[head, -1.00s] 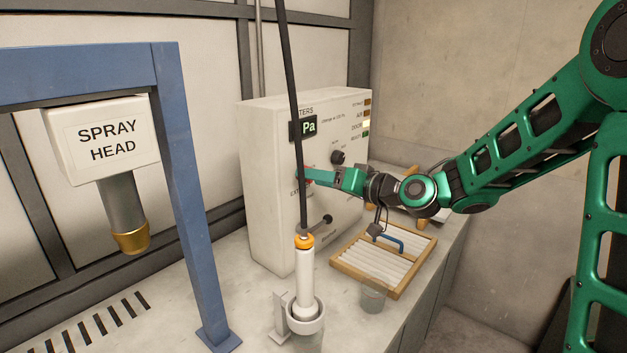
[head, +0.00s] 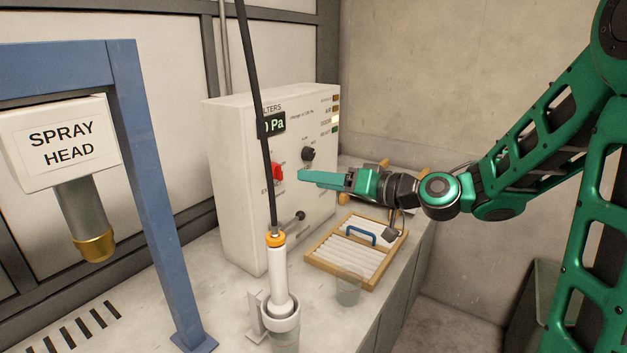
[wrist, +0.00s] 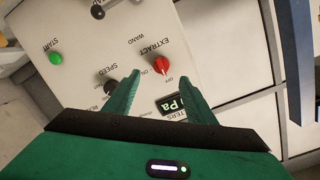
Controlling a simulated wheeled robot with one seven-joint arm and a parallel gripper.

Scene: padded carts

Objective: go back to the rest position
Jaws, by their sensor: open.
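My gripper (head: 302,177) is at the end of my green arm, in front of the white control box (head: 236,190). In the wrist view its two green fingers (wrist: 158,85) are apart with nothing held between them. The red EXTRACT knob (head: 277,172) is on the box face, just left of the fingertips in the head view. In the wrist view the red knob (wrist: 162,65) shows just beyond the fingertips, apart from them.
A white wand (head: 278,275) with a dark hose stands upright in a holder. A blue frame (head: 160,200) and spray head (head: 62,143) stand left.

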